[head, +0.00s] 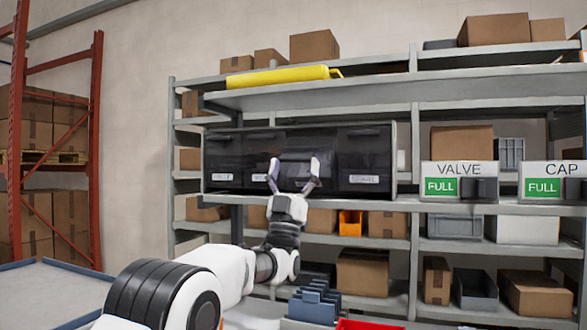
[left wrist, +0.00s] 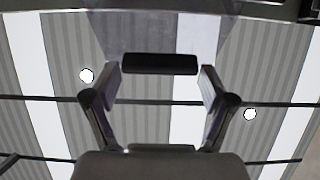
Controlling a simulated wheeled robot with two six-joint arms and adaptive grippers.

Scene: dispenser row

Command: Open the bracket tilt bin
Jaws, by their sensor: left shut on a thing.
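A row of dark, glossy tilt bins (head: 365,155) sits on the middle shelf, with small white labels low on the fronts. My left gripper (head: 294,172) reaches up to the bin front (head: 297,143) second from the right, with its fingers on either side. In the left wrist view, the fingertips (left wrist: 160,82) hold the two ends of a dark bar-shaped handle (left wrist: 160,64). That bin's label is hidden by my gripper, so I cannot read whether it is the bracket bin. I cannot tell how far its front is tilted. My right gripper is out of view.
VALVE (head: 458,182) and CAP (head: 553,182) dispensers with green FULL signs stand at the right. An orange bin (head: 350,223) and cartons (head: 362,272) are on lower shelves. Blue dividers (head: 315,303) and a red bin (head: 372,325) are at the bottom front.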

